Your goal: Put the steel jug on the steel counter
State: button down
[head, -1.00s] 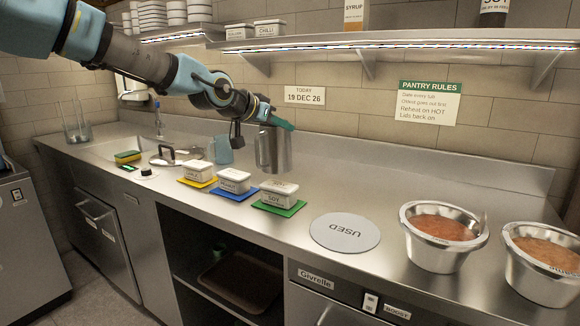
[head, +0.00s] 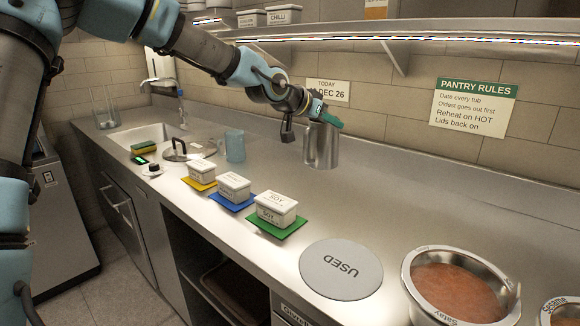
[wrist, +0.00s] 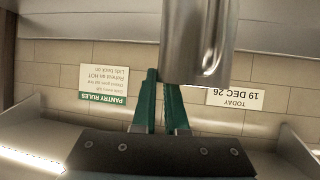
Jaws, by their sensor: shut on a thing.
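The steel jug (head: 321,147) is a plain metal cylinder, held upright at the back of the counter. The exact grip point is hidden. The steel counter (head: 400,213) runs across the head view. The jug's bottom appears above the counter, with no clear contact.
Lidded white tubs stand on yellow, blue and green mats (head: 272,232) left of the jug. A grey USED disc (head: 341,268) and a satay pot (head: 458,290) are at the front right. A blue mug (head: 234,146) stands behind the tubs. A shelf (head: 400,32) hangs above. Counter right of the jug is clear.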

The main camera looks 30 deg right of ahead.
aim_at(327, 156)
jog(key=shift+f+p, duration=0.8)
jog(key=shift+f, duration=4)
jog(key=shift+f, duration=0.1)
jog(key=c, duration=1)
grip_release()
jog(key=shift+a+f, duration=0.1)
jog(key=shift+o, duration=0.2)
jog(key=shift+r, duration=0.25)
jog(key=b+v, duration=0.1)
jog(key=v, duration=1)
jog(key=shift+a+r, duration=0.2)
jog(key=shift+a, duration=0.2)
